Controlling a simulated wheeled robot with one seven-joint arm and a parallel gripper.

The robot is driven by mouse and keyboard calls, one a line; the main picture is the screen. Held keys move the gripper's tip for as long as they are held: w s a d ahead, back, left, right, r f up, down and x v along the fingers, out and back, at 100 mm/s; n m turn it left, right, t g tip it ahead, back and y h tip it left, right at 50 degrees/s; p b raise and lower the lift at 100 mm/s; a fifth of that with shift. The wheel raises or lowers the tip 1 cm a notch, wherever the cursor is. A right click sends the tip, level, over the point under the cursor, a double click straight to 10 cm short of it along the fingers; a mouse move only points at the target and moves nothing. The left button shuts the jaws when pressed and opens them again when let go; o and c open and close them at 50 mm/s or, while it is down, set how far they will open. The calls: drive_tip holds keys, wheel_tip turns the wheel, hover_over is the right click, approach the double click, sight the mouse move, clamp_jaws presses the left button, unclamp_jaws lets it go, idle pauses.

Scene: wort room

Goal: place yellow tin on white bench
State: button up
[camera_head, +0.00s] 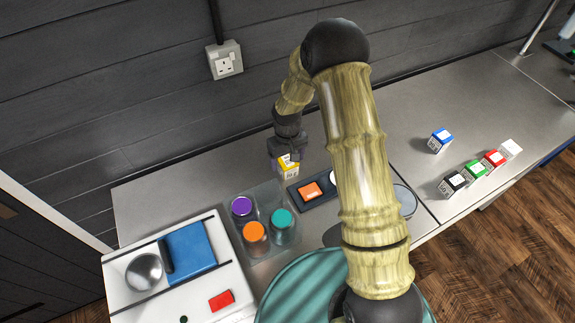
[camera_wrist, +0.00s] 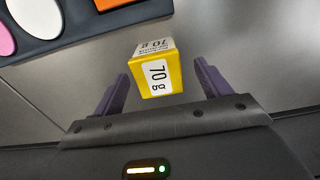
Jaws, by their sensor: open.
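The yellow tin (camera_head: 287,168) stands on the grey metal worktop near the back wall, under my gripper (camera_head: 287,152). In the wrist view the tin (camera_wrist: 156,76) shows a white "70 g" label and sits between the two purple fingers of my gripper (camera_wrist: 157,88). The fingers are open, with a gap on each side of the tin. The white bench (camera_head: 190,262) is at the lower left in the head view, with a blue item, a round metal bowl and a red block on it.
A clear tray (camera_head: 253,207) with purple, orange and teal-topped jars stands between tin and bench. A dark tray (camera_head: 318,190) with an orange piece lies right of the tin. Blue, black, green, red and white tins (camera_head: 441,140) stand far right.

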sight(288, 160)
drive_tip(key=shift+w+f+p, duration=0.2)
drive_tip(key=shift+f+p, duration=0.65)
drive_tip(key=shift+f, duration=1.25)
drive_tip(key=shift+d, duration=0.1)
drive_tip(key=c, duration=1.2)
drive_tip(key=shift+r, duration=0.1)
wheel_tip(288, 160, up, 10)
drive_tip(key=b, duration=0.3)
